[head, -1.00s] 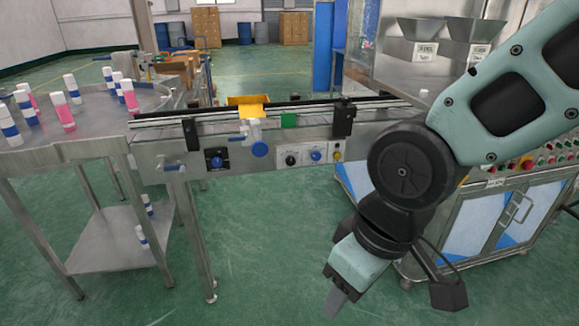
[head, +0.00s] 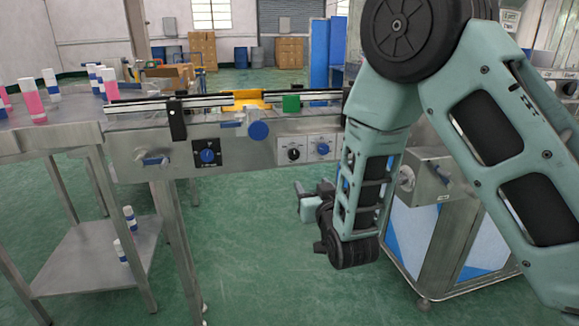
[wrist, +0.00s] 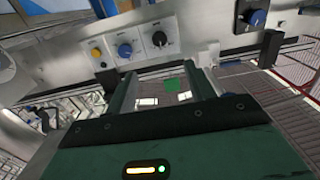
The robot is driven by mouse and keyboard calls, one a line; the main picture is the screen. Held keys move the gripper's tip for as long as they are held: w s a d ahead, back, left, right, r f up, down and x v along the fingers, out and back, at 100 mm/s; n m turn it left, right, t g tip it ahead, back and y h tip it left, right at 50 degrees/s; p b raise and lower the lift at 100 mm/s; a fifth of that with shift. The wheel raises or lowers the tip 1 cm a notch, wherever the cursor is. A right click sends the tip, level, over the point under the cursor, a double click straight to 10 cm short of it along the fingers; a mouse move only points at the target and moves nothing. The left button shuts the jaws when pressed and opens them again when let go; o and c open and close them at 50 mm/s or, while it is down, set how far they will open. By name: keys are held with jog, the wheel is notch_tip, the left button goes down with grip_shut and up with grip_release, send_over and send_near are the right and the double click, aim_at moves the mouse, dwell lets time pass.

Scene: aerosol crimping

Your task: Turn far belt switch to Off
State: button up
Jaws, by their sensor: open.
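The conveyor's front panel carries a blue rotary switch on a dark plate (head: 208,155), a black knob (head: 293,155) and a blue knob (head: 323,149) to its right. I cannot tell which one is the far belt switch, and their settings are too small to read. My gripper (head: 303,199) is open and empty, in front of and below the two right knobs. In the wrist view my open fingers (wrist: 162,76) lie apart from the black knob (wrist: 159,39) and blue knob (wrist: 125,50). The dark-plate switch (wrist: 257,18) is at upper right there.
A steel table (head: 50,137) with several cans stands at left. A steel cabinet (head: 440,235) is behind my arm at right. Green floor is clear below the conveyor.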

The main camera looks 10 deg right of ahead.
aim_at(294, 155)
jog(key=w, duration=1.7)
jog(key=shift+w+p, duration=0.3)
jog(key=shift+p, duration=0.05)
jog(key=c, duration=1)
